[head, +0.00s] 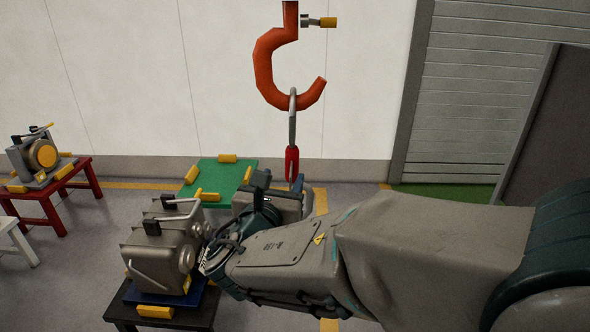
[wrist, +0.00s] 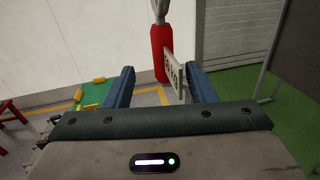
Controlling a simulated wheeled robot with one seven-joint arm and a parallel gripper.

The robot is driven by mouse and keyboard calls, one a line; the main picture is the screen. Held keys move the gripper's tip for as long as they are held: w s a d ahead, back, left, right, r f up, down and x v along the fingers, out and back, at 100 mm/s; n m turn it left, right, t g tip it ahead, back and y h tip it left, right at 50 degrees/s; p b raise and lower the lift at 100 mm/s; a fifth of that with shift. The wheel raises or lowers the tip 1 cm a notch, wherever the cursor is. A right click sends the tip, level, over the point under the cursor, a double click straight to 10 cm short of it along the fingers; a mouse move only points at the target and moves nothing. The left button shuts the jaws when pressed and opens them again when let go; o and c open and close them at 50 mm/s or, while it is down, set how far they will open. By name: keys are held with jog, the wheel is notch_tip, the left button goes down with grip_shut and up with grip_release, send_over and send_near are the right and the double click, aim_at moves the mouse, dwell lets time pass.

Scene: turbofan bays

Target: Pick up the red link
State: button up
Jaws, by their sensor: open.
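The red link (head: 291,163) hangs from a grey metal loop (head: 293,118) on a large orange hook (head: 262,70). In the wrist view the red link (wrist: 161,53) appears as an upright red body between my two blue fingers. A pale lettered tag (wrist: 174,73) shows beside it, close to the right finger. My gripper (wrist: 160,72) is open and empty. In the head view my gripper (head: 296,184) is at the red link's lower end. I cannot tell whether a finger touches it.
A red table (head: 60,190) with another unit stands at left. A dark panel (head: 545,130) stands at right. The pale wall is behind the hook.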

aim_at(290, 165)
jog(key=p+x, duration=0.2)
jog(key=x, duration=0.5)
jog(key=shift+w+d+r, duration=0.15)
jog(key=shift+d+r, duration=0.05)
grip_shut()
